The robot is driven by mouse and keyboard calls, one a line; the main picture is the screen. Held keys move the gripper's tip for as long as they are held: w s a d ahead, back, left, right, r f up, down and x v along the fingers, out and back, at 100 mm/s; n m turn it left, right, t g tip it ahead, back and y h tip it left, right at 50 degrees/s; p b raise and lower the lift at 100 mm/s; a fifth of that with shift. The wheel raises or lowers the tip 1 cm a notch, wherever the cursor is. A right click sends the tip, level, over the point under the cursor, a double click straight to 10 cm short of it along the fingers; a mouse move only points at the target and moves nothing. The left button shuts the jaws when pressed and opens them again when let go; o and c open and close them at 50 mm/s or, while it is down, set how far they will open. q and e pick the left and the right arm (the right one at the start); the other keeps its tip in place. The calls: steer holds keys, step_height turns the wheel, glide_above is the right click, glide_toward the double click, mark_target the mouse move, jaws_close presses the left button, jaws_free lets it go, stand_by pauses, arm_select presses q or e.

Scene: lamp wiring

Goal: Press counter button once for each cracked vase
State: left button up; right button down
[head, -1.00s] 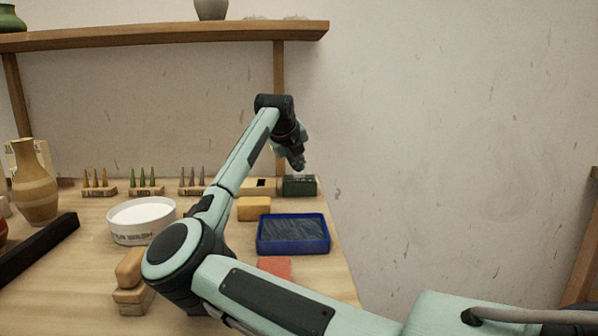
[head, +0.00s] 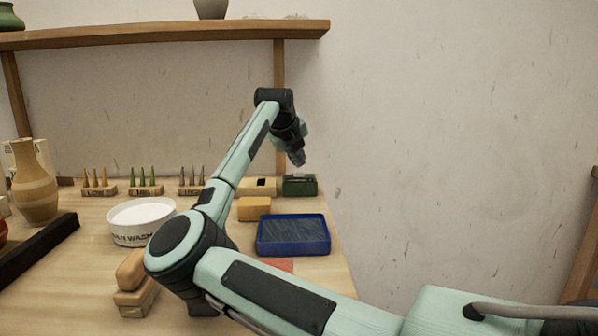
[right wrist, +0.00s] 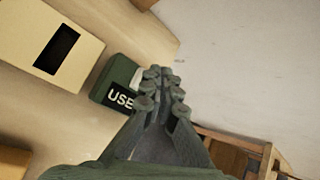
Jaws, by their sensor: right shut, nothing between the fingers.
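My right gripper (head: 298,160) is shut and empty, above the green box (head: 299,187) at the back right of the table. In the right wrist view its closed fingertips (right wrist: 160,82) overlap part of the green box (right wrist: 112,82), whose label begins "USE". A pale box with a dark rectangle (head: 261,182) sits beside it; I cannot tell which part is the counter button. A tan vase (head: 35,190) stands at the left; no crack is clear on it. A grey vase (head: 211,9) and a green vase (head: 10,18) are partly visible on the shelf.
The shelf (head: 160,35) spans above the table's back. A white wash bowl (head: 140,232), a blue tray (head: 293,253), a yellow block (head: 254,208) and several small tool racks (head: 145,190) crowd the table. The wall right of the table is bare.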

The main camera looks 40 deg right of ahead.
mark_target(298, 172)
steer(key=shift+r+p, duration=0.95)
steer(key=shift+r, duration=1.4)
steer(key=shift+f, duration=0.1)
